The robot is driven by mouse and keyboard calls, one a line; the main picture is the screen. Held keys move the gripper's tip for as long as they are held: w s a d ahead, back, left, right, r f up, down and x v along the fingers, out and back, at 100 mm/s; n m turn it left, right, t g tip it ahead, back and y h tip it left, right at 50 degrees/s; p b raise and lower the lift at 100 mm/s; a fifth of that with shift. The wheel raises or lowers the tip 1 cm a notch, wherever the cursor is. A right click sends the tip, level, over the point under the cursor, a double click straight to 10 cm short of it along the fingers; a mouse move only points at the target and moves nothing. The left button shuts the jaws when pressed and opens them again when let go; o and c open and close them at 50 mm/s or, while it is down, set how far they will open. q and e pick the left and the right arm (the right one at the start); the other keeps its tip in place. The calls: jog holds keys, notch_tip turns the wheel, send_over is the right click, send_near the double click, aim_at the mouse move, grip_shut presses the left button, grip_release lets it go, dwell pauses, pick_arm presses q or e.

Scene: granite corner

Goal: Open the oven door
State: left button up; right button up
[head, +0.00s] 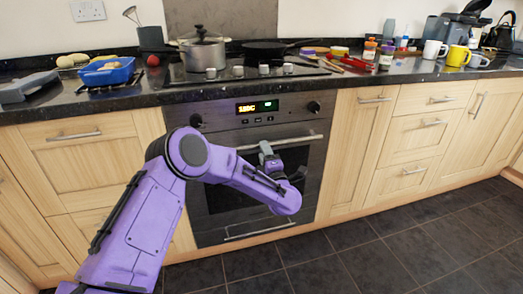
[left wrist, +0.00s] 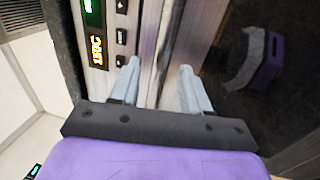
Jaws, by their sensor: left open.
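The oven (head: 215,112) is set under the counter, with a lit display and a dark glass door (head: 225,190) that is closed. Its pale bar handle (head: 306,138) runs across the top of the door. My left gripper (head: 266,150) is at the handle, in front of the door's upper part, and hides some of it. In the left wrist view the two fingers of my left gripper (left wrist: 157,80) are apart, and the bar handle (left wrist: 185,38) runs between them. I cannot tell whether a finger touches it. My right gripper is not in view.
A pot (head: 203,52) and a pan (head: 265,47) stand on the hob above. Wooden cabinets (head: 352,150) flank the oven. Mugs (head: 458,55) and jars are on the counter at right. The tiled floor (head: 390,245) in front is clear.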

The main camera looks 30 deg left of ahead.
pick_arm(q)
jog(key=shift+x, duration=2.1)
